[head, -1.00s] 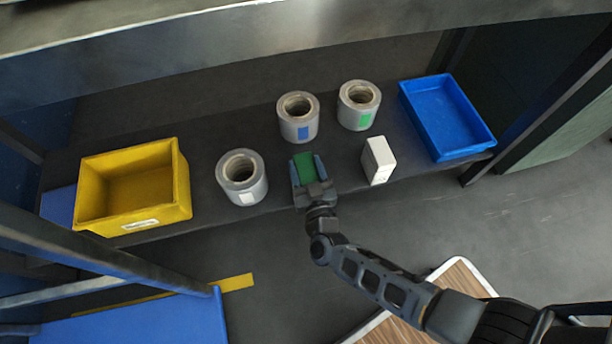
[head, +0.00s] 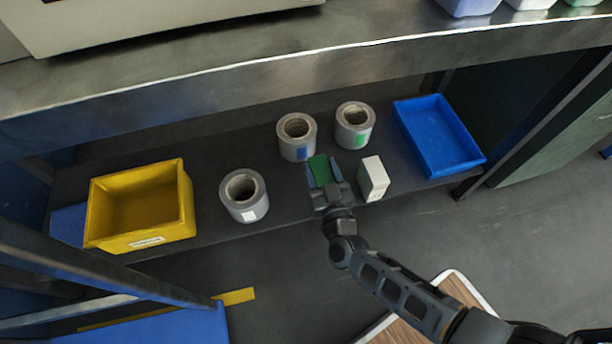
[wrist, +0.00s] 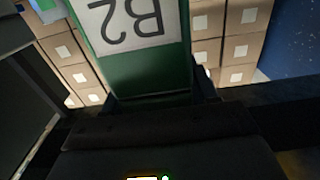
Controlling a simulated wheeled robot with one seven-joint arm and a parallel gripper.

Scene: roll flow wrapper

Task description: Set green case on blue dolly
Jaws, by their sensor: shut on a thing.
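The green case (head: 320,170) is held between the fingers of my gripper (head: 322,178), at the shelf between the tape rolls and a white box. In the wrist view the case (wrist: 150,78) stands out from the jaws and carries a white label with upside-down "B2". I cannot tell whether the case touches the shelf. A flat blue platform (head: 165,328) low on the left, beside dark rails, looks like the blue dolly; only part of it is in view.
The shelf holds a yellow bin (head: 145,240), silver rolls with white (head: 243,200), blue (head: 297,142) and green (head: 354,130) labels, the white box (head: 373,178) close right of my gripper, and a blue tray (head: 440,170). A metal counter (head: 230,100) overhangs behind. A wood-topped surface (head: 470,290) is at lower right.

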